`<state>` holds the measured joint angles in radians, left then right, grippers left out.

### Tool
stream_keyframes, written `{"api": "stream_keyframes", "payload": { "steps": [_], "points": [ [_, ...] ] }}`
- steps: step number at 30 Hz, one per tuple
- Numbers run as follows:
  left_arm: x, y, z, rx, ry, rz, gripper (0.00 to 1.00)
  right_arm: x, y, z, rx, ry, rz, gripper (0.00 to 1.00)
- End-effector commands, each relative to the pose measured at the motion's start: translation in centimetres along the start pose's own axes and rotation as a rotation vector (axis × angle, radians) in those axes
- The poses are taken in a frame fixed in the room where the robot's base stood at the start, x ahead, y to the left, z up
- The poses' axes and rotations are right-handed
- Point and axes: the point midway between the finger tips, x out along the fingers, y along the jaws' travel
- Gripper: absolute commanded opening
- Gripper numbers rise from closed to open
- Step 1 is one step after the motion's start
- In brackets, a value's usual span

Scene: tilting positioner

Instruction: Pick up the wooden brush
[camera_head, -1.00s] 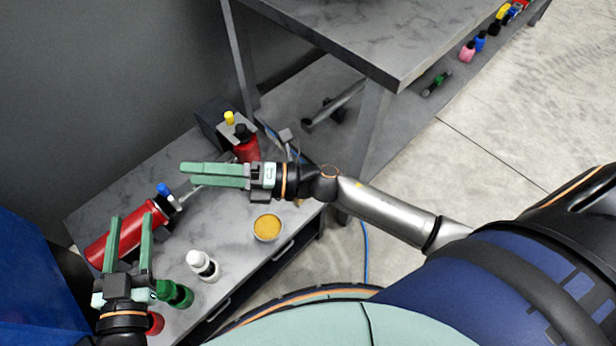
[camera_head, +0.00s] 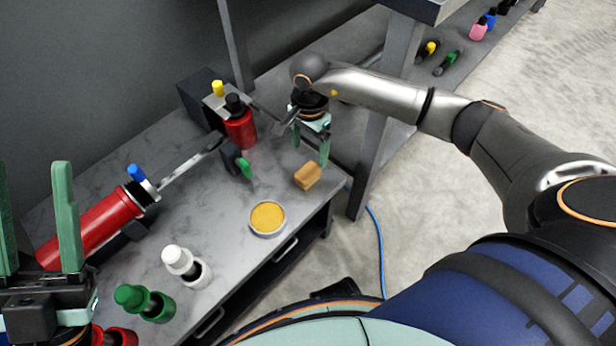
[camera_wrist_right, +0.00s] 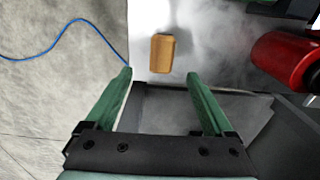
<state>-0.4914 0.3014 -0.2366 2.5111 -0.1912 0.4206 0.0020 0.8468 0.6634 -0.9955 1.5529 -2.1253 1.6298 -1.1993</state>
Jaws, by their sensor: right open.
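The wooden brush (camera_head: 308,176) is a small tan block on the grey bench top near its right end. In the right wrist view the brush (camera_wrist_right: 162,53) shows just beyond my fingertips, roughly in line with the gap between them. My right gripper (camera_head: 310,156) points down above and just behind the brush, with its green fingers apart. In the wrist view my right gripper (camera_wrist_right: 158,77) is open and empty. My left gripper (camera_head: 33,185) is at the lower left with its green fingers apart, away from the brush.
A round tin with yellow contents (camera_head: 267,218) stands left of the brush. A red bottle (camera_head: 240,128), a red cylinder (camera_head: 95,230), a white bottle (camera_head: 187,265) and a green bottle (camera_head: 145,302) are also on the bench. A taller table's leg (camera_head: 375,150) stands to the right.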

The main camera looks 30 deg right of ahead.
Motion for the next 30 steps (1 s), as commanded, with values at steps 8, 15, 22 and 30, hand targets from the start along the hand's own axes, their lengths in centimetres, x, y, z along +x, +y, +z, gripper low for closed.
{"api": "stream_keyframes", "payload": {
  "steps": [8,15,22,30],
  "points": [
    [-1.1,0.6,1.2,-0.025,-0.007,0.002,0.50,4.3,-0.1,0.1,0.001,-0.003,-0.001,0.88],
    [-2.2,1.2,2.3,-0.033,-0.013,0.006,0.50,7.2,-0.2,0.3,0.002,-0.006,0.000,0.88],
    [-2.8,1.7,3.0,-0.019,-0.020,0.015,0.50,9.5,-0.3,0.2,0.002,-0.004,-0.001,0.88],
    [-2.7,1.7,2.9,-0.021,-0.020,0.015,0.50,9.3,-0.3,0.2,0.002,-0.004,-0.002,0.77]
  ]
}}
